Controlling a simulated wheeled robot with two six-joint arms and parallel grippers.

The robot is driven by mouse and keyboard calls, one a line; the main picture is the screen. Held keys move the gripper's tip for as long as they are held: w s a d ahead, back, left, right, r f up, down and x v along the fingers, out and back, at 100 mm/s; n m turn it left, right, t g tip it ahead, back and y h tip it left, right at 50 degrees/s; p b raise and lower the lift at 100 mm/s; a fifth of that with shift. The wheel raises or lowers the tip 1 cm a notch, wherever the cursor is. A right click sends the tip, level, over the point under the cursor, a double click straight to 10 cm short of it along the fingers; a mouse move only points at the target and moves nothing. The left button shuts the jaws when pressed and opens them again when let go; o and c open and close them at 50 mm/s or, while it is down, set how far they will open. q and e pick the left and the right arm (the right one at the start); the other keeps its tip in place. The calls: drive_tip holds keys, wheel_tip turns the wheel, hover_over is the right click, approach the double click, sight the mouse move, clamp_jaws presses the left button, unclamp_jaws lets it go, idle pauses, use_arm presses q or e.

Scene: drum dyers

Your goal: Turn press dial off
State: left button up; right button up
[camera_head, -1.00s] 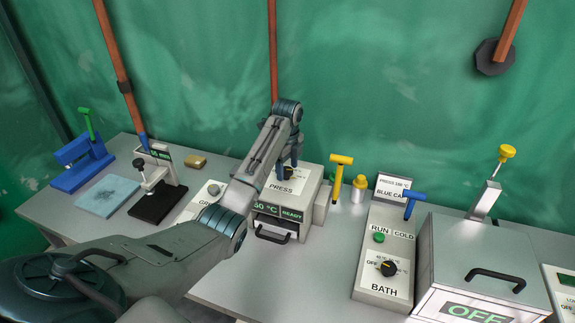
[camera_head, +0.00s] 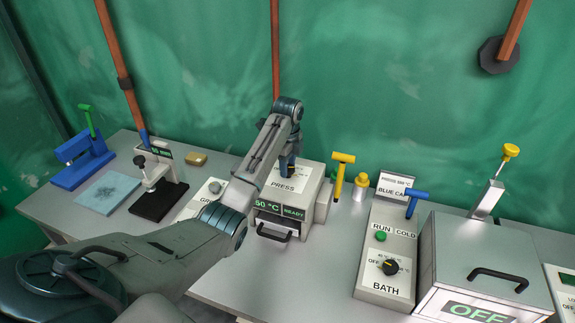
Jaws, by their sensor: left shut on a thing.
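The press (camera_head: 305,208) is a light box with a dark front handle and a green display that reads "50 °C READY". The display is partly covered by my arm. Its black dial (camera_head: 288,172) sits on the sloped top panel above the word "PRESS" and is mostly hidden. My left gripper (camera_head: 290,166) reaches down over this dial from behind my arm and is shut on it. The dial's pointer setting is hidden. My right gripper is not in view.
A yellow T-handled lever (camera_head: 341,170) stands right of the press, beside a small yellow bottle (camera_head: 360,187). Further right are the bath panel (camera_head: 385,262) and a lidded box (camera_head: 480,262) marked "OFF".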

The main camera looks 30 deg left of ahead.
use_arm(q)
drive_tip(key=n, duration=0.4)
drive_tip(key=shift+w+r, duration=0.1)
drive_tip(key=shift+r, duration=0.05)
drive_tip(key=n, duration=1.1)
drive_tip(key=shift+r, duration=0.2)
drive_tip(key=n, duration=0.6)
drive_tip(key=shift+n, duration=0.3)
drive_tip(key=n, duration=0.6)
drive_tip(key=shift+n, duration=0.4)
drive_tip(key=o, duration=0.7)
drive_tip(key=shift+o, duration=1.3)
drive_tip(key=shift+f, duration=0.2)
